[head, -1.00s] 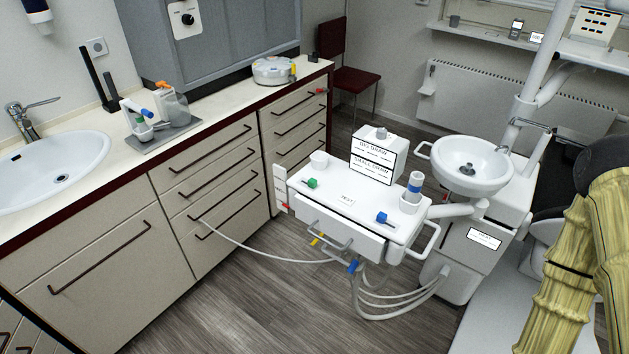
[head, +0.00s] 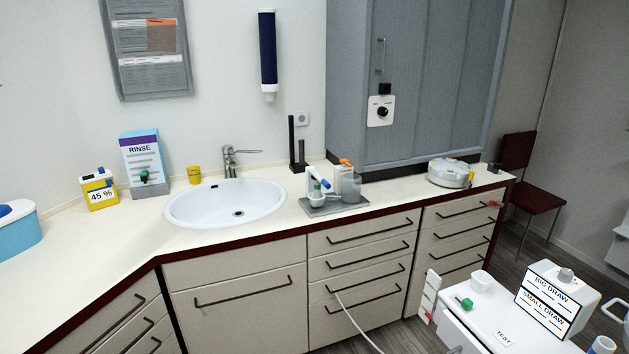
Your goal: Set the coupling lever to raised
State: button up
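No part here is labelled as the coupling lever, so I cannot tell which one it is. A small red handle (head: 495,204) sticks out at the right end of the drawer cabinet. A white strip with red parts (head: 430,296) stands at the left side of the white instrument unit (head: 480,335). A green knob (head: 464,303) sits on top of that unit. The unit is cut off by the lower right edge of the head view. My gripper is not in view.
The cream counter (head: 100,235) holds a sink (head: 225,203), a RINSE box (head: 143,160), a yellow 45 % container (head: 98,190), a grey tray (head: 335,205) and a round white device (head: 450,172). A hose (head: 355,325) hangs before the drawers. A red chair (head: 532,180) stands far right.

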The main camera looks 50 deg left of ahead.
aim_at(316, 175)
jog(key=u, duration=1.7)
jog(key=k, duration=1.35)
jog(key=z, duration=0.65)
jog(key=i, duration=1.15)
jog(key=u, duration=0.5)
jog(key=i, duration=0.7)
jog(key=u, duration=0.35)
